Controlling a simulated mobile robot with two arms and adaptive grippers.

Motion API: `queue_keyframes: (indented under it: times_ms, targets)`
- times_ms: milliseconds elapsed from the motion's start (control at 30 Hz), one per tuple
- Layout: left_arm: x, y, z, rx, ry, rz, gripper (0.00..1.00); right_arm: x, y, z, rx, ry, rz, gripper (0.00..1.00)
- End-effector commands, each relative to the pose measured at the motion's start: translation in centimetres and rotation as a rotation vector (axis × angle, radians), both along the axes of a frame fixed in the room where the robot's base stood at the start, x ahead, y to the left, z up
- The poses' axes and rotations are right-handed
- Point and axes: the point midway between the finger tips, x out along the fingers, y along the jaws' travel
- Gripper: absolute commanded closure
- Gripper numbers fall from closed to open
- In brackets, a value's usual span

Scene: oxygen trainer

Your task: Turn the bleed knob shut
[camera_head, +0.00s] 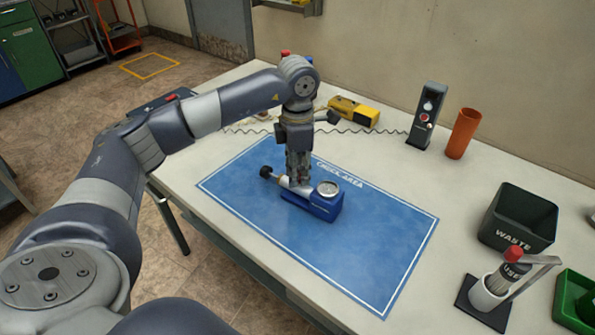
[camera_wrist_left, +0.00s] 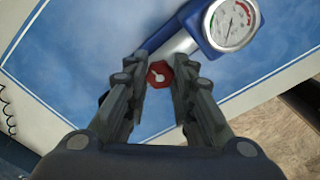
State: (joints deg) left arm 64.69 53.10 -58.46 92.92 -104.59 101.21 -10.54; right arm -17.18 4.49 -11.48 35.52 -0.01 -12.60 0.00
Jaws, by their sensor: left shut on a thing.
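The bleed knob (camera_wrist_left: 159,74) is a small red knob with a pale pointer mark, seen in the left wrist view between the fingers of my left gripper (camera_wrist_left: 160,84). The gauge also shows in the left wrist view (camera_wrist_left: 230,24). In the head view my left gripper (camera_head: 300,180) points down at this assembly and hides the knob. My right gripper is not in view.
The assembly rests on a blue check-area mat (camera_head: 370,250). A black waste bin (camera_head: 517,218), an orange cup (camera_head: 463,133), a black device (camera_head: 428,112) and a yellow tool (camera_head: 355,110) stand around it. The mat's right part is clear.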

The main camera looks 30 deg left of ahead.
Motion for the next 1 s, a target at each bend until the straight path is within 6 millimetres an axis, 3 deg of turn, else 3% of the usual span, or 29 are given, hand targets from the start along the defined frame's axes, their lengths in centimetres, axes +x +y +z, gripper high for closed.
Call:
queue_keyframes:
  times_ms: [467,500,567,1000]
  targets:
    - [0.01,-0.01,0.05,-0.001,-0.001,-0.013,1.0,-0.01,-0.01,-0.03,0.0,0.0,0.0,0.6]
    - [0.01,-0.01,0.05,-0.001,-0.001,-0.013,0.7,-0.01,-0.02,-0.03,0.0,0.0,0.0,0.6]
    - [0.0,0.0,0.04,0.0,0.0,-0.013,0.57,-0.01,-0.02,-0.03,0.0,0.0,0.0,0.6]
    - [0.08,0.01,0.78,0.0,-0.003,-0.012,0.56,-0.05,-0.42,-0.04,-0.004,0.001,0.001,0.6]
